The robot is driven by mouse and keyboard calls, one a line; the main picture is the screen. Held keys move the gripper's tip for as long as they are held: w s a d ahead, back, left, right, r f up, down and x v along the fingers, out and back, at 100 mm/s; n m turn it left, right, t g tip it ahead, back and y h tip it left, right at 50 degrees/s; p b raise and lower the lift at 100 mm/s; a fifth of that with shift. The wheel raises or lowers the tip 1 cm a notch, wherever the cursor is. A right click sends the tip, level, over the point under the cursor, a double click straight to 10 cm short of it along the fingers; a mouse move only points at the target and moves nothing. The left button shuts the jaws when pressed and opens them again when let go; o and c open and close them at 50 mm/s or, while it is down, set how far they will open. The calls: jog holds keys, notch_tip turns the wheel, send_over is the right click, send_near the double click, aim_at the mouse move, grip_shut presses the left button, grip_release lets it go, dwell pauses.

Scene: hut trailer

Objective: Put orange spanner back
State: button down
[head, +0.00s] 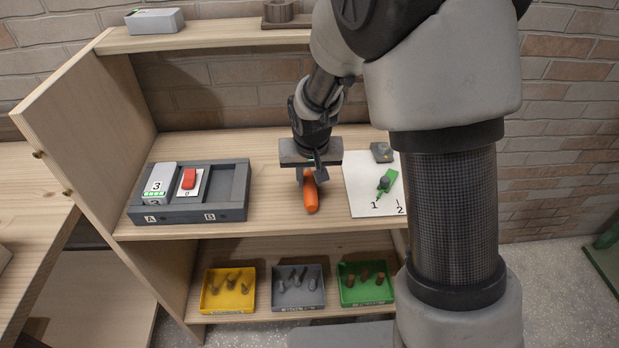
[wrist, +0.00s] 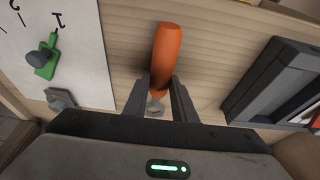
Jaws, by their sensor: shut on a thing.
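The orange spanner (head: 311,193) is at the middle shelf, its orange handle pointing toward the front edge. In the wrist view the orange spanner (wrist: 166,55) shows its handle beyond the fingertips and a grey metal end between the fingers. My gripper (head: 306,178) points down over the shelf and is shut on the spanner; the fingers (wrist: 162,84) lie on both sides of it. A shadow falls beside the handle. I cannot tell whether the spanner touches the shelf or hangs just above it.
Left on the shelf is a dark tray (head: 230,190) marked A and B, with a grey block and a red-switch block. Right is a white board (head: 362,198) with a green piece (head: 387,182). Yellow (head: 229,290), grey (head: 298,287) and green (head: 365,283) bins stand below.

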jog(key=c, duration=1.5)
grip_release()
jog(key=shift+o, duration=0.2)
jog(key=shift+r, duration=0.5)
jog(key=p+v, duration=0.2)
jog(key=v, duration=0.9)
jog(key=s+d+r+t, duration=0.1)
jog(key=s+d+r, duration=0.4)
jog(key=s, duration=0.5)
jog(key=s+d+r+t, duration=0.1)
jog(key=s+d+r, duration=0.4)
jog(key=s, duration=0.5)
jog(key=shift+s+d+r, duration=0.15)
jog(key=shift+s+r, duration=0.1)
jog(key=shift+r, duration=0.55)
